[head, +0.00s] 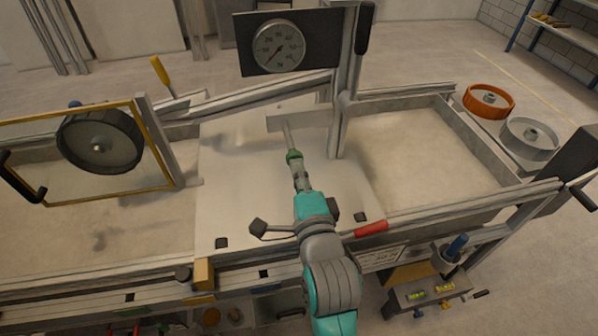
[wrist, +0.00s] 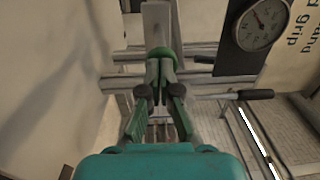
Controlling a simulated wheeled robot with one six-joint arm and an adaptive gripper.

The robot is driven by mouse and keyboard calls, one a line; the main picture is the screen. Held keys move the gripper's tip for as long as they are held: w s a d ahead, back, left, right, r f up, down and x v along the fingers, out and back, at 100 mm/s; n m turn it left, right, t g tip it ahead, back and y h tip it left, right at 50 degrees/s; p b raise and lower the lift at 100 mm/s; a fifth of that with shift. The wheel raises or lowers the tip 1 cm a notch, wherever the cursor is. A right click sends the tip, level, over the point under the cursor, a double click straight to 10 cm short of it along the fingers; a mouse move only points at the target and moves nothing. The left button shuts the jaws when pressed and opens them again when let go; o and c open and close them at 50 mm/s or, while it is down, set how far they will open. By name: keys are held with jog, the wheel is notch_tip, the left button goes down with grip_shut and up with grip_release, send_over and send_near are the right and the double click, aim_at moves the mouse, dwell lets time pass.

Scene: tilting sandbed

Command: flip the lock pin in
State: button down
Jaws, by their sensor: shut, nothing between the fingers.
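My gripper (head: 292,155) is shut over the pale middle plate of the sandbed, with its green fingertips pointing away from me. The wrist view shows the closed fingers (wrist: 161,55) in front of a grey upright bar. In the head view a thin grey rod (head: 286,132) shows just beyond the fingertips; I cannot tell whether they touch it. I cannot single out the lock pin for certain. A yellow-handled lever (head: 161,72) stands at the far side, left of my gripper. A red grip (head: 371,228) lies on the near rail.
A dial gauge (head: 278,46) hangs on a dark panel at the back. A post with a black handle (head: 365,28) stands beside it. A yellow frame with a dark wheel (head: 100,139) is at left. A sand tray (head: 480,139) and orange weight (head: 489,98) are at right.

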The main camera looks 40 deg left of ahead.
aim_at(293, 148)
jog(key=shift+x, duration=2.8)
jog(key=shift+d+f, duration=0.1)
jog(key=shift+d, duration=0.05)
